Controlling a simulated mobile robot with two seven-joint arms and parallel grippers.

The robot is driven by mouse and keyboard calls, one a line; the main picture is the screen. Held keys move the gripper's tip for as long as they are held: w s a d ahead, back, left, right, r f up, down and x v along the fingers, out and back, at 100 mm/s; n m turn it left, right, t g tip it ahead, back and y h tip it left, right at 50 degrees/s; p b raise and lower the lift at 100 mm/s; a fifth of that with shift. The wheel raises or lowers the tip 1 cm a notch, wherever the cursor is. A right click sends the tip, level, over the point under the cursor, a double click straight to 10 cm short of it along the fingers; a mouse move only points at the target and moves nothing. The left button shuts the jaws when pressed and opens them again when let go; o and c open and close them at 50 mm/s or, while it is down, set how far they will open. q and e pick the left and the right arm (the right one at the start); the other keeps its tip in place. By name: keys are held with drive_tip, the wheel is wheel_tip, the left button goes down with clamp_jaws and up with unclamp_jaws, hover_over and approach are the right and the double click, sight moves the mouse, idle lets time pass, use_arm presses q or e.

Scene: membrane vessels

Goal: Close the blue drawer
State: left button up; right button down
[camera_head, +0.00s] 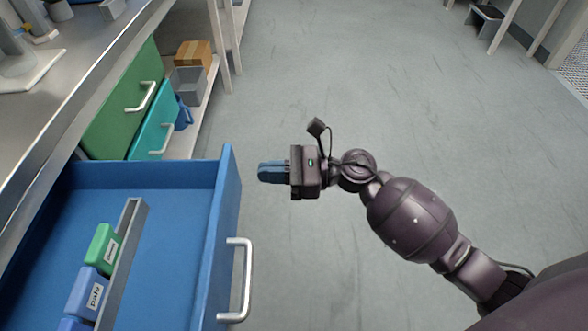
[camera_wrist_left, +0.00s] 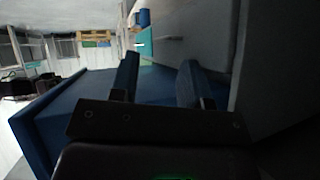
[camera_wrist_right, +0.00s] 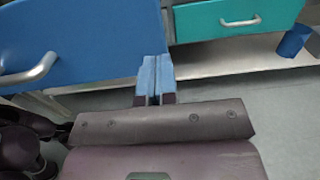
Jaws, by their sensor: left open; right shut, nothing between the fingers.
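The blue drawer (camera_head: 228,200) is pulled out at the left of the head view, with a silver bar handle (camera_head: 246,280) on its front. My right gripper (camera_head: 259,173) is shut and empty, with its fingertips just to the right of the drawer front's far end. In the right wrist view the drawer front (camera_wrist_right: 95,40) and its handle (camera_wrist_right: 30,72) lie left of the shut fingers (camera_wrist_right: 155,65). I cannot tell whether they touch. My left gripper (camera_wrist_left: 160,70) is open in the left wrist view, with a blue panel (camera_wrist_left: 60,110) behind it; it is outside the head view.
Inside the drawer are a grey divider (camera_head: 122,250) and several labelled boxes, such as a green one (camera_head: 101,245). Beyond stand a green drawer (camera_head: 125,105) and a teal drawer (camera_head: 150,130), both with handles. A shelf holds a cardboard box (camera_head: 194,52).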

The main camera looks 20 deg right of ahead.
sight(238, 172)
drive_tip(key=x, duration=0.3)
drive_tip(key=shift+w+a, duration=0.15)
drive_tip(key=shift+a, duration=0.1)
use_arm(q)
drive_tip(key=shift+w+r, duration=0.1)
